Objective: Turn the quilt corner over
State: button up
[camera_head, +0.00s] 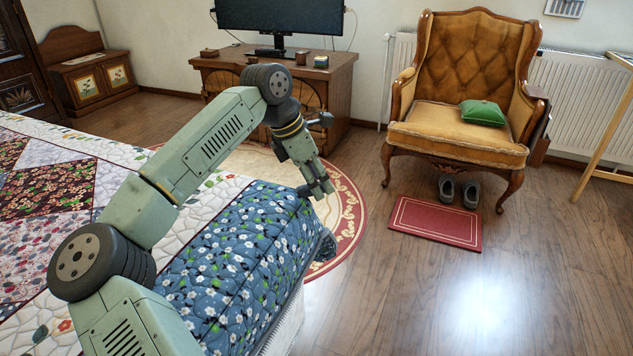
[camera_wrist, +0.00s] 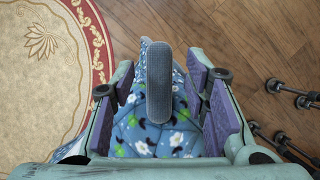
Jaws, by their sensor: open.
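The quilt (camera_head: 235,255) lies over the bed end, its blue flowered border hanging over the right edge. My gripper (camera_head: 318,188) is at the border's far right corner, pointing downward. In the wrist view my gripper (camera_wrist: 160,100) is open, with purple pads left and right. Blue flowered quilt (camera_wrist: 155,138) lies between the pads, with gaps at the upper sides. A rounded grey-blue piece (camera_wrist: 158,85) stands up between the fingers; I cannot tell whether it is the quilt's edge. A dark end (camera_head: 327,246) shows low at the quilt's corner.
A round cream and red rug (camera_head: 347,220) lies on the wooden floor beyond the bed. An armchair (camera_head: 465,80) with a green cushion (camera_head: 483,113), a red mat (camera_head: 436,222) and dark shoes (camera_head: 458,190) are at right. A desk (camera_head: 335,85) stands behind. The floor at lower right is clear.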

jog(key=shift+d+f, duration=0.1)
jog(key=shift+f, duration=0.2)
jog(key=shift+c, duration=0.4)
grip_shut()
dwell(0.4)
